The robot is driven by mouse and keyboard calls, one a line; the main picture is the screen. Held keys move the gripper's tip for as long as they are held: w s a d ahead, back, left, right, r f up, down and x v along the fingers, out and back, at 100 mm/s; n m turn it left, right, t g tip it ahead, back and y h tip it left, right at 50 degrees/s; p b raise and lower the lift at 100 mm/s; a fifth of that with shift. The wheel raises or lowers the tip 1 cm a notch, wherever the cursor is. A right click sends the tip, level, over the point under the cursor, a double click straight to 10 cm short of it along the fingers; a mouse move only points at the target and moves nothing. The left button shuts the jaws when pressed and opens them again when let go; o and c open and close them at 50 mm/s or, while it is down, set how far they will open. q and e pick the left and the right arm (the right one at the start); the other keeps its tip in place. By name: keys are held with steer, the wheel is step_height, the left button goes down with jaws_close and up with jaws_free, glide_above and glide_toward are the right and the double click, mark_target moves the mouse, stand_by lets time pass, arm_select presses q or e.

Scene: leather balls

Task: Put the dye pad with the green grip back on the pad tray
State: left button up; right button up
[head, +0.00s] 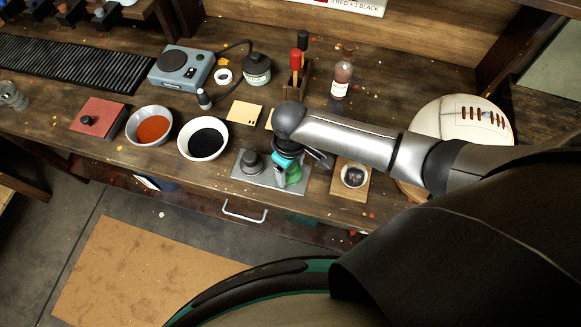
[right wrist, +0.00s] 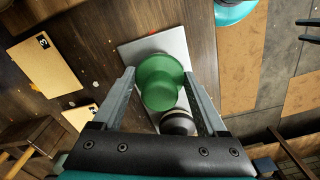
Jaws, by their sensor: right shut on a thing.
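The dye pad with the green grip (head: 294,176) is between the fingers of my right gripper (head: 289,170), over the right part of the grey pad tray (head: 262,184). In the right wrist view the green grip (right wrist: 160,82) fills the space between the shut fingers (right wrist: 160,76), with the pale tray (right wrist: 138,52) behind it. I cannot tell whether the pad's underside touches the tray.
Left of the tray are a bowl of black dye (head: 206,138), a bowl of orange dye (head: 150,127) and a red block with a black knob (head: 98,116). A small wooden board with a round dish (head: 354,176) lies to the right. A white ball (head: 462,118) stands farther right.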

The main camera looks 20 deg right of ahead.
steer(key=o, duration=1.1)
steer(key=shift+f, duration=0.1)
step_height(320, 180, up, 12)
steer(key=shift+r+p, duration=0.2)
steer(key=shift+p, duration=0.9)
